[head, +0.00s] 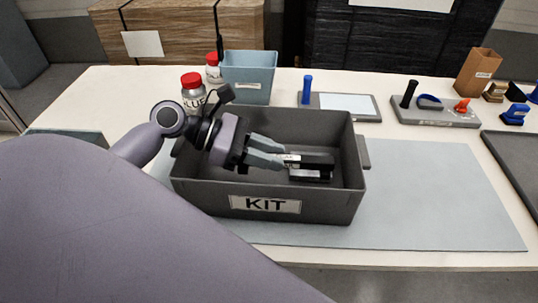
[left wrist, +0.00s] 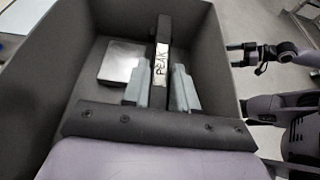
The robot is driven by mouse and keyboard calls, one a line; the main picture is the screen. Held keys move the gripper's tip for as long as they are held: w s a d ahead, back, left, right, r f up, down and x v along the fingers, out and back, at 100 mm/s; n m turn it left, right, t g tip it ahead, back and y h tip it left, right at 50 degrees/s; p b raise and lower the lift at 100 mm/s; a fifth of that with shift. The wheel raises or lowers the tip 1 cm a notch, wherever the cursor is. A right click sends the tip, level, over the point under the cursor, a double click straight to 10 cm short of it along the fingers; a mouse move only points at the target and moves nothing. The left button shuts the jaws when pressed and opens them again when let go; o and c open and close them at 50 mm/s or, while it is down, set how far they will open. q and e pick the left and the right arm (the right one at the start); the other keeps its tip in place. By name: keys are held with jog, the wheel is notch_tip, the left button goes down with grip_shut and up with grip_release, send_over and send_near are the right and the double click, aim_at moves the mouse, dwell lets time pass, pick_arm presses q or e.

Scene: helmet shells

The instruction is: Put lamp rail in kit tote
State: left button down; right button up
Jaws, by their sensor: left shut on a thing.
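The kit tote (head: 214,198) is a dark grey open box with a KIT label on its front wall; its walls also show in the left wrist view (left wrist: 42,85). My left gripper (head: 285,161) reaches down inside it, shut on a black bar, the lamp rail (head: 316,160). In the left wrist view the rail (left wrist: 163,33) lies between the two fingers, with a white label reading PEAK. The rail is within the tote walls; I cannot tell whether it touches the floor. My right gripper (left wrist: 245,55) shows outside the tote in the left wrist view, fingers apart, apparently empty.
A silvery-topped block (left wrist: 121,60) lies in the tote beside the rail. Behind the tote stand a blue-grey bin (head: 249,75) and red-capped bottles (head: 193,92). A tool tray (head: 436,117) is at the back right. The mat (head: 440,200) right of the tote is clear.

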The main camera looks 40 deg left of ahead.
pick_arm(q)
jog(key=shift+f+p, duration=0.4)
jog(key=shift+f, duration=0.2)
jog(key=c, duration=0.9)
grip_release()
jog(key=shift+r+b, duration=0.55)
jog(key=shift+b, duration=0.05)
jog(key=p+v, duration=0.1)
jog(key=v, duration=1.1)
jog(key=shift+w+a, duration=0.1)
